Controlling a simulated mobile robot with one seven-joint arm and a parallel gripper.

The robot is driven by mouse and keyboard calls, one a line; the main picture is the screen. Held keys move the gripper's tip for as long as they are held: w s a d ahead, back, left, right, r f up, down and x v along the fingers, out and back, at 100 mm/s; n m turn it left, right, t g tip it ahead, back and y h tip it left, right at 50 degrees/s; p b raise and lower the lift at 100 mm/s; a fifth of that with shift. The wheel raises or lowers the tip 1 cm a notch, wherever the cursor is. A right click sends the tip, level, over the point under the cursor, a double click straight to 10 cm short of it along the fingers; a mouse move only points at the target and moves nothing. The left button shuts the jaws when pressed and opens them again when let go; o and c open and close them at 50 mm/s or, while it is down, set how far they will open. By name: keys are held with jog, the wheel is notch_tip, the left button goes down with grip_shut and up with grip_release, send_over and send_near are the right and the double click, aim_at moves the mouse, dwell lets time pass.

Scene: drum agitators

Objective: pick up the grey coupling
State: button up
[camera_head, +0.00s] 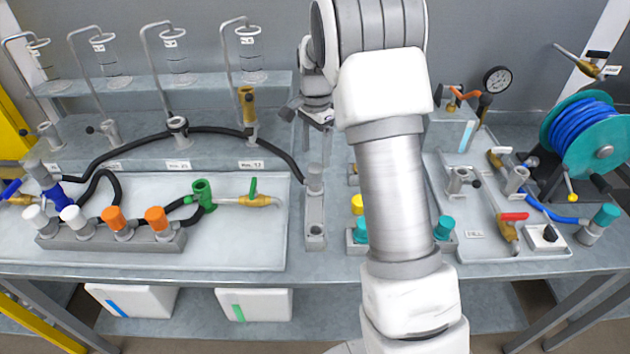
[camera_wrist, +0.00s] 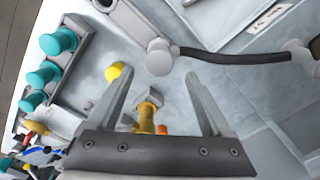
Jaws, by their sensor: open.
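A grey coupling (camera_head: 315,178) stands upright at the far end of a narrow grey rail (camera_head: 315,212), with a black hose (camera_head: 215,130) running to it from the left. In the wrist view the coupling (camera_wrist: 158,57) shows as a rounded pale grey top, just beyond the fingertips and roughly centred between them. My gripper (camera_wrist: 159,74) is open, with nothing held between its fingers. In the head view my gripper is small, above and behind the rail, and its fingers are hard to make out. The distance from fingertips to coupling is unclear.
A brass fitting (camera_wrist: 147,112) and a yellow cap (camera_wrist: 115,72) show near the fingers. A block with teal caps (camera_head: 443,230) stands right of the rail, partly behind my arm. A tray (camera_head: 265,255) with coloured couplings and a green fitting (camera_head: 203,195) lies left.

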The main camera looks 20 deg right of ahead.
aim_at(315, 167)
notch_tip(315, 167, down, 8)
jog(key=shift+s+a+f, duration=0.1)
jog(key=shift+s+a, duration=0.05)
grip_shut()
dwell(0.7)
